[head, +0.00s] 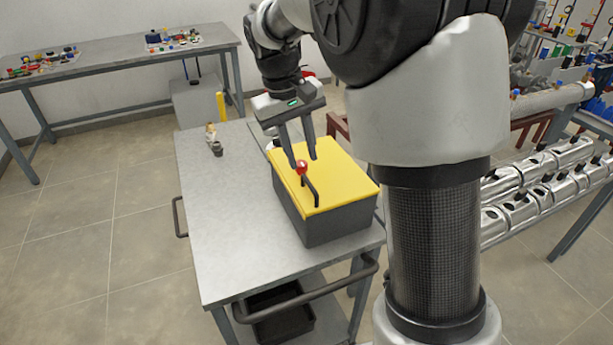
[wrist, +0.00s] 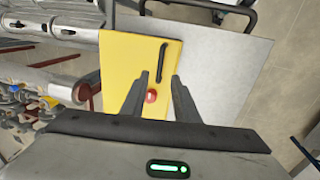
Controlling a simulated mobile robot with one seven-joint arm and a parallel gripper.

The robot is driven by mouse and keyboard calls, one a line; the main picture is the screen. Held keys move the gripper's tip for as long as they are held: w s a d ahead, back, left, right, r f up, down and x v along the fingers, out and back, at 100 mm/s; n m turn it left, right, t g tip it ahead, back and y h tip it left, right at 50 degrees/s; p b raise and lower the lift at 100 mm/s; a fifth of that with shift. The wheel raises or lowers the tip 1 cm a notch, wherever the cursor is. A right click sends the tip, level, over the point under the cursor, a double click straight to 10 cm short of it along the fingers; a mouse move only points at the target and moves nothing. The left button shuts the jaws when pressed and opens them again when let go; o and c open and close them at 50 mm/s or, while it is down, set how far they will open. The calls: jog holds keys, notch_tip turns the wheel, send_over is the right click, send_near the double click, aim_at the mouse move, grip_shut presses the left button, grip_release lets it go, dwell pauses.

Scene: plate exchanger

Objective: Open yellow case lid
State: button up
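The case (head: 325,222) is a dark grey box with a flat yellow lid (head: 340,180), and the lid lies shut on it. A black bar handle (head: 312,190) is on the lid, with a red knob (head: 302,168) near its far end. In the wrist view the yellow lid (wrist: 125,70), the black handle (wrist: 162,62) and the red knob (wrist: 151,96) also show. My gripper (head: 303,161) is over the lid near the red knob, fingers apart and pointing down. In the wrist view the knob appears between the open fingers (wrist: 160,76). I cannot tell if they touch it.
The case stands on the right side of a grey metal cart (head: 215,260) with a bar handle at its front. A small figure-like item (head: 213,140) stands at the cart's back left. Its left surface is clear.

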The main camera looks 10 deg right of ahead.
aim_at(309, 182)
jog(key=f, duration=0.3)
jog(key=d+f, duration=0.1)
jog(key=f, duration=0.2)
jog(key=shift+w+d+f, duration=0.15)
jog(key=shift+d+f, duration=0.05)
jog(key=shift+f, duration=0.2)
grip_shut()
